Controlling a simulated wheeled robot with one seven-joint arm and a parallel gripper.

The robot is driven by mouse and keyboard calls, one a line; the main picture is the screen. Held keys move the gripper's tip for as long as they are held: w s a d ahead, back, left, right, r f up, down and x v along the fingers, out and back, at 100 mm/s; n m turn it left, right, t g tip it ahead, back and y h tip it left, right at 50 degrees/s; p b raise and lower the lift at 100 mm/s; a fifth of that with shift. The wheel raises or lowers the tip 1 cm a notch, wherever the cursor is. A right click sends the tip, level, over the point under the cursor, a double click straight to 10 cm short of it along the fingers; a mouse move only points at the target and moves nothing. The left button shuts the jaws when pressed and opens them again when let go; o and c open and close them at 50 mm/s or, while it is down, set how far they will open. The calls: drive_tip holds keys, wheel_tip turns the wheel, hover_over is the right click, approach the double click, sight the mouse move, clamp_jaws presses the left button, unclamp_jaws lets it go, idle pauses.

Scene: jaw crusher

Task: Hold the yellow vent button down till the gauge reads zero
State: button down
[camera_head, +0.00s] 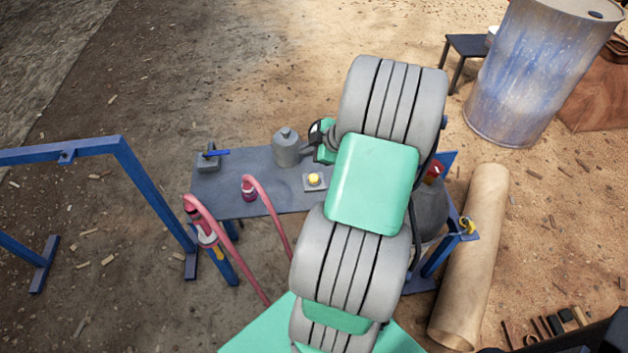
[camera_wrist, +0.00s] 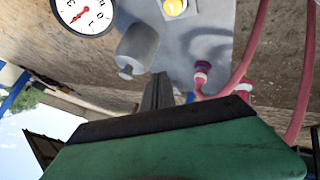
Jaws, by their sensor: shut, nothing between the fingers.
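The yellow vent button (camera_head: 314,180) sits on a pale square plate on the grey bench, right of a grey canister. In the wrist view the button (camera_wrist: 175,6) is cut by the top edge. The round white gauge (camera_wrist: 85,14) has a black rim and a red needle pointing to the lower left of the picture; I cannot read its value. My gripper (camera_wrist: 158,82) is shut and empty, its narrow dark fingers below the button in the wrist view and apart from it. In the head view my arm hides much of the bench right of the button.
The grey canister (camera_head: 287,149) stands close to the button. Pink hoses (camera_head: 270,215) arch at the bench's front left. The grey bench (camera_head: 230,208) has bare room there. A blue drum (camera_head: 535,70) stands behind right.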

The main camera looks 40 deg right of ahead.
sight(316, 179)
drive_tip(key=d, duration=0.1)
drive_tip(key=s+d+f+t, duration=0.1)
drive_tip(key=d, duration=0.1)
drive_tip(key=shift+f, duration=0.1)
drive_tip(key=shift+a, duration=0.1)
wheel_tip(316, 179, down, 8)
drive_tip(key=b, duration=0.4)
drive_tip(key=shift+f+b, duration=0.2)
drive_tip(key=shift+b, duration=0.2)
drive_tip(key=shift+f, duration=0.2)
drive_tip(key=shift+f+b, duration=0.15)
drive_tip(key=shift+b, duration=0.25)
idle(1.1)
drive_tip(key=shift+f+b, duration=0.25)
drive_tip(key=shift+b, duration=0.2)
